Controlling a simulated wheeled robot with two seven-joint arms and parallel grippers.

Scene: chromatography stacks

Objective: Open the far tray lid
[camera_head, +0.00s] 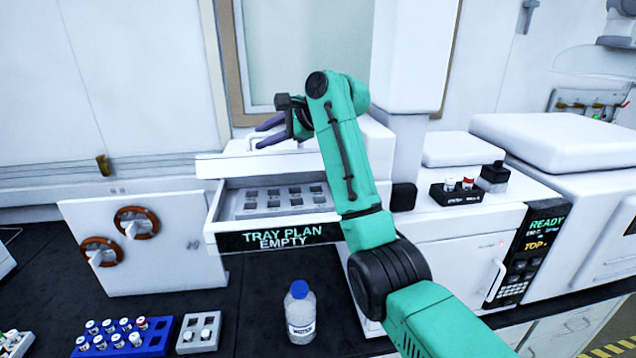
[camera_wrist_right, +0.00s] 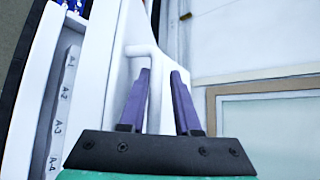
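The white tray unit (camera_head: 215,225) stands at the back of the bench, its front labelled "TRAY PLAN EMPTY". Its well insert (camera_head: 280,198) shows uncovered, with empty wells. A white lid-like part (camera_head: 235,168) lies behind the wells; my right arm hides some of it. My right gripper (camera_head: 265,132) is above this part, its purple fingers apart. In the right wrist view, a white bar handle (camera_wrist_right: 155,115) shows between the open fingers (camera_wrist_right: 165,75); I cannot tell whether they touch it. My left gripper is not in view.
A bottle with a blue cap (camera_head: 300,310) stands in front of the tray unit. A blue vial rack (camera_head: 155,345) is at front left. A panel with two brown-ringed knobs (camera_head: 170,260) is left of the tray. A machine reading "READY" (camera_head: 450,250) is at right.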

